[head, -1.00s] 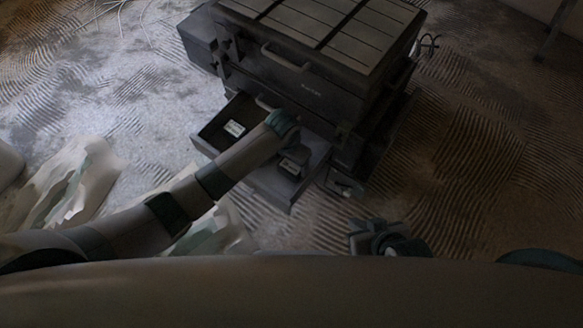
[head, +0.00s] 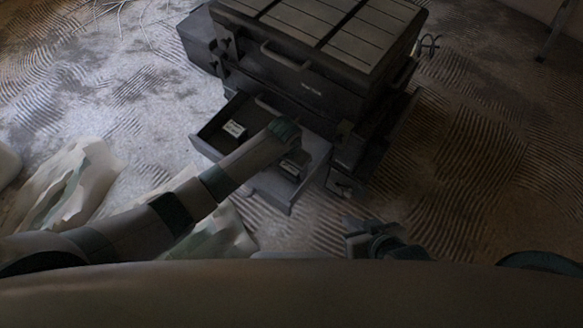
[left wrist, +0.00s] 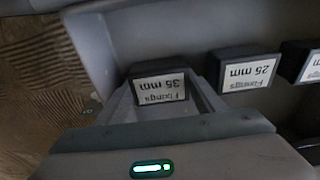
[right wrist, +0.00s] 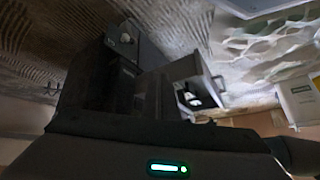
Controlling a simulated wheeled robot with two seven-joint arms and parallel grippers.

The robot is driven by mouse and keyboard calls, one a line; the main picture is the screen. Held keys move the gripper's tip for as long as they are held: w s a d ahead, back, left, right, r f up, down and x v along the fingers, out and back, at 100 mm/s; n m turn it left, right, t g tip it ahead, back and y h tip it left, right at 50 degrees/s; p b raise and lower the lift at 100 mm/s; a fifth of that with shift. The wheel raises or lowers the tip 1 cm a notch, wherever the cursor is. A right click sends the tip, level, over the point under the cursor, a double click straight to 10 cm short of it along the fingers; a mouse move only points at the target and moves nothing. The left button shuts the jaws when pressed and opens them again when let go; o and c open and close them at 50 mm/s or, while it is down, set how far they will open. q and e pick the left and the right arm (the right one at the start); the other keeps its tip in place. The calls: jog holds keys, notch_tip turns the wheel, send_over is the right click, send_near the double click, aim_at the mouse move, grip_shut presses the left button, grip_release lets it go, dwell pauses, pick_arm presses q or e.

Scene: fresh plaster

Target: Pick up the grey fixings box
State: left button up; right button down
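The dark grey fixings box (left wrist: 158,88), labelled "Fixings 35 mm", sits in the open drawer (head: 268,184) of a dark tool chest. In the left wrist view my left gripper (left wrist: 160,78) is open, with one finger near each side of this box. Whether the fingers touch it cannot be told. In the head view the box (head: 293,168) is partly covered by my left arm. A second box (left wrist: 246,70), labelled "25 mm", stands to its right. My right gripper (head: 362,238) is low, right of the drawer; its fingers are too dark to judge.
The dark tool chest (head: 290,80) stands behind the drawer, with a slatted top and handles. A further labelled box (left wrist: 303,62) is at the right in the left wrist view. Crumpled pale sheeting (head: 80,180) lies at left. Ridged floor (head: 480,170) is clear at right.

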pick_arm(q)
jog(key=shift+r, duration=0.15)
